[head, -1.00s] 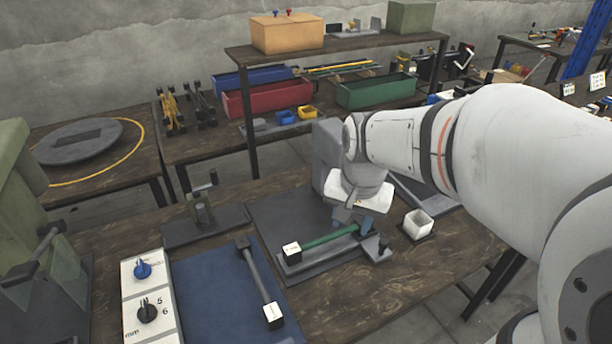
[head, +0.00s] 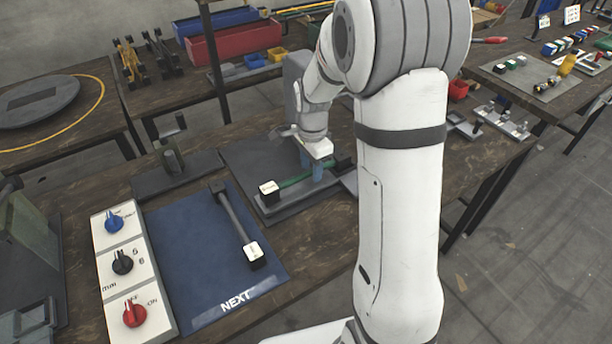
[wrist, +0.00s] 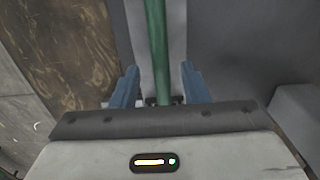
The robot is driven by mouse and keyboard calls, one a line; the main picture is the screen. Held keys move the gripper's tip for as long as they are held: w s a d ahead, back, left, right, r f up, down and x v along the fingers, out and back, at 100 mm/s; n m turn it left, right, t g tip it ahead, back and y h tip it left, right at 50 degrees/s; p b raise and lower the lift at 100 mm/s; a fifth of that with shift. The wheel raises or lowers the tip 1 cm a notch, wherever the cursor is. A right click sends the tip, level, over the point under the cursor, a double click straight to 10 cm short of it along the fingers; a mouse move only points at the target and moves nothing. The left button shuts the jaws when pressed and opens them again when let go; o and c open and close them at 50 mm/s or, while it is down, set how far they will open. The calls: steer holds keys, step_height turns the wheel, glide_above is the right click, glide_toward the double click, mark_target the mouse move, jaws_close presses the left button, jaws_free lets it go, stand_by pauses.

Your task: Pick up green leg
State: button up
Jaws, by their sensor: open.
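The green leg (head: 292,182) lies on a grey press fixture (head: 284,207), with a white block at its near-left end and a dark piece at its far-right end. My gripper (head: 312,168) points down at the leg, towards its right end. In the wrist view the green rod (wrist: 157,45) runs between my two blue fingers (wrist: 160,82), with a gap visible on each side. The gripper is open, and nothing is held. The lower reach of the fingers beside the rod is partly hidden in the head view.
A blue mat (head: 200,262) marked NEXT carries a dark leg (head: 234,222) with a white end. A control panel (head: 124,265) with blue, black and red knobs stands left of it. A grey press column (head: 296,85) rises behind the fixture. Red (head: 236,42) and blue bins stand behind.

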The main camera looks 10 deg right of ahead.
step_height(320, 180, down, 3)
steer(key=shift+r, duration=0.2)
steer(key=shift+c, duration=0.5)
jaws_close()
